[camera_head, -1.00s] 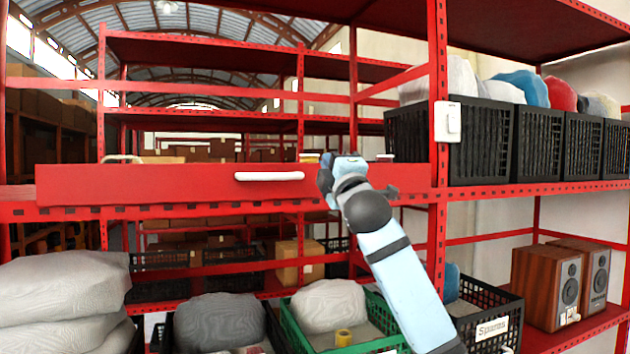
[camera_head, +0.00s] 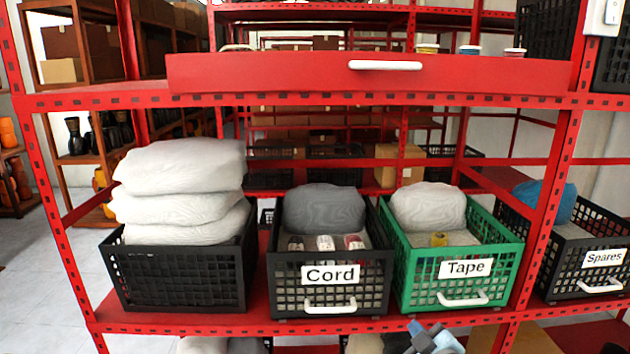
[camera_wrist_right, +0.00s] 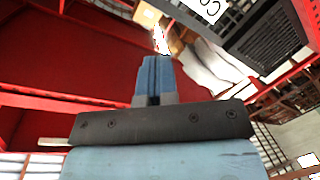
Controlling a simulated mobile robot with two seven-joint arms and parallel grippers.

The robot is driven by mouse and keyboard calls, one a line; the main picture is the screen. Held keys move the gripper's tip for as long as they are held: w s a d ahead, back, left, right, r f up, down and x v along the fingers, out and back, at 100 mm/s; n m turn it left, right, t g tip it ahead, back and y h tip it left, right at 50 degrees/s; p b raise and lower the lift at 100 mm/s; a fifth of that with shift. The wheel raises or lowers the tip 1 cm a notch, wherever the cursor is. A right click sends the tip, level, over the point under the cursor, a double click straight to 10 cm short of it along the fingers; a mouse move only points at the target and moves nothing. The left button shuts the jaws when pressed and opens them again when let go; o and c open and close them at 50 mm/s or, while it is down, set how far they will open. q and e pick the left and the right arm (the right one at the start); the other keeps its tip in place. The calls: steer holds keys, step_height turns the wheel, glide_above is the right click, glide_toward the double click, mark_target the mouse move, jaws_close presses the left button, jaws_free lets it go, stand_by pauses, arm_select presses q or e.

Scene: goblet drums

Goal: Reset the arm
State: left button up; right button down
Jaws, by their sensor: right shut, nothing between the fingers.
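My right gripper (camera_head: 432,338) shows at the bottom edge of the head view, below the shelf with the crates. Only its light blue and dark grey end is in the picture; most of the arm is cut off. In the right wrist view its blue fingers (camera_wrist_right: 153,78) lie together, shut, with nothing held. It is apart from the crates and from the red drawer front (camera_head: 250,74) with its white handle (camera_head: 385,65). My left gripper is in neither view.
On the shelf stand a black crate with stacked pale sacks (camera_head: 180,210), a black Cord crate (camera_head: 330,295), a green Tape crate (camera_head: 462,290) and a black Spares crate (camera_head: 603,280). A red rack post (camera_head: 545,220) stands between Tape and Spares. Pale floor lies at left.

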steer(key=s+f+m+g, duration=0.2)
steer(key=s+f+m, duration=0.1)
steer(key=s+f, duration=0.8)
steer(key=s+a+f+m+g, duration=0.1)
steer(key=s+f+m+g, duration=0.2)
steer(key=s+f, duration=0.9)
steer(key=s+m, duration=0.1)
steer(key=s, duration=0.6)
steer(key=shift+a, duration=0.2)
steer(key=shift+s, duration=0.1)
